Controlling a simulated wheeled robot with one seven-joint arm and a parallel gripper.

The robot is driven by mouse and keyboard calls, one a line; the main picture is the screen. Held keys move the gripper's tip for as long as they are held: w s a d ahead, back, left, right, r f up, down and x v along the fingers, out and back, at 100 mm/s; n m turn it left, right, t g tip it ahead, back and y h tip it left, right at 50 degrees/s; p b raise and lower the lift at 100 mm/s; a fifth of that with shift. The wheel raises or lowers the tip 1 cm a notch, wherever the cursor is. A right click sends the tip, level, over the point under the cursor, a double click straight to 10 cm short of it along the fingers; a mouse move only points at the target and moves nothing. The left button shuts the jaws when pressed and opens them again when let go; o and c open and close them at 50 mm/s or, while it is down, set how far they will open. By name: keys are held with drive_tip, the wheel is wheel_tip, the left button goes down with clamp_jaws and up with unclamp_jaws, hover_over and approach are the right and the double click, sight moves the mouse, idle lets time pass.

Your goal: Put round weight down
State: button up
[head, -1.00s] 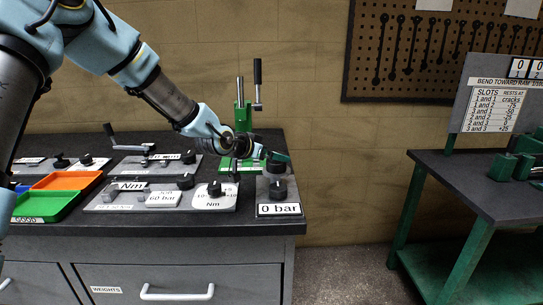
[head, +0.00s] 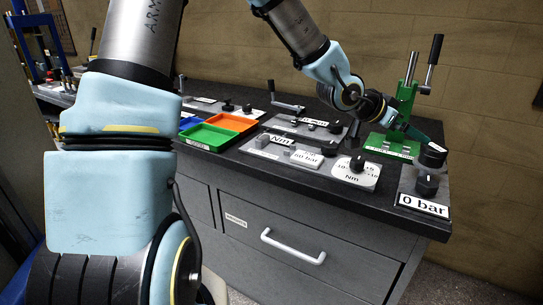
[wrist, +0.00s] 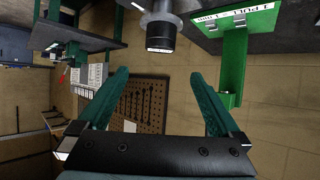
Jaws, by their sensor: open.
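A dark round cylinder, apparently the round weight (head: 433,155), stands upright at the back of the "0 bar" panel (head: 408,186) on the grey bench's right end. My gripper (head: 416,134) is just to its left and slightly above, with green fingers. In the wrist view the gripper (wrist: 157,88) is open, with nothing between its fingers. The dark cylinder (wrist: 160,37) shows there beyond the fingertips, apart from them, in a turned-over view. What lies under the cylinder is hard to make out.
A black knob (head: 427,184) is in front of the cylinder. A green lever press (head: 402,110) stands behind my gripper. Panels with knobs, an orange tray (head: 232,121) and a green tray (head: 207,137) fill the bench leftwards. A drawer handle (head: 292,247) sticks out in front.

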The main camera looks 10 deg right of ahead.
drive_tip(key=w+a+f+n+t+y, duration=0.1)
drive_tip(key=w+a+f+n+y, duration=0.15)
drive_tip(key=a, duration=0.55)
drive_tip(key=w+a+f+n+t+y, duration=0.1)
drive_tip(key=w+a+f+y, duration=0.15)
drive_tip(key=a, duration=0.45)
drive_tip(key=w+a+f+n+t+y, duration=0.1)
drive_tip(key=w+a+f+n+y, duration=0.15)
drive_tip(key=a, duration=0.55)
drive_tip(key=s+a+n+g+y, duration=0.1)
drive_tip(key=s+a+n, duration=0.3)
drive_tip(key=a, duration=0.8)
drive_tip(key=s+a+n+g+y, duration=0.2)
drive_tip(key=s+a+n+y, duration=0.1)
drive_tip(key=a, duration=0.9)
drive_tip(key=shift+s+n, duration=0.85)
drive_tip(key=shift+n, duration=0.15)
